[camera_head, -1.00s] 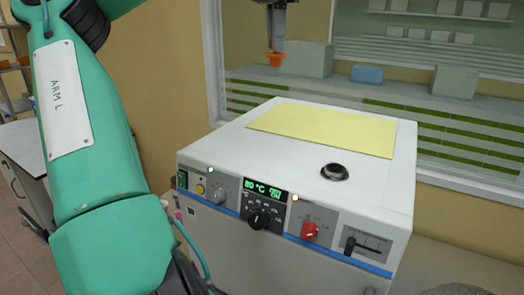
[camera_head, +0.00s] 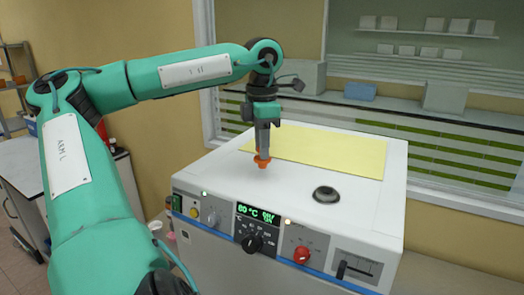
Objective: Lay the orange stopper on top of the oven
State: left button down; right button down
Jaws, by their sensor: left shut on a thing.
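The orange stopper (camera_head: 262,162) hangs from the fingers of my left gripper (camera_head: 262,152), which is shut on it and points straight down. The gripper is over the top of the white oven (camera_head: 225,172), near the front edge of a yellow sheet (camera_head: 325,152) lying there. I cannot tell whether the stopper touches the oven top or hovers just above it. A dark round port (camera_head: 326,194) sits in the oven top to the right of the stopper. My right gripper is not in view.
The oven front has a green display (camera_head: 262,216), a black knob (camera_head: 252,244) and a red knob (camera_head: 301,254). A window with shelves and boxes is behind. A white cabinet (camera_head: 18,175) stands at the left. The oven top around the port is clear.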

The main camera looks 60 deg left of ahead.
pick_arm(q)
notch_tip(320, 180, down, 2)
jog(key=shift+a+f, duration=0.1)
jog(key=shift+f, duration=0.35)
jog(key=c, duration=1.2)
grip_release()
jog(key=shift+r, duration=0.1)
jog(key=shift+c, duration=0.2)
jog(key=shift+r, duration=0.1)
jog(key=shift+r, duration=0.5)
notch_tip(320, 180, up, 11)
jog(key=b, duration=0.1)
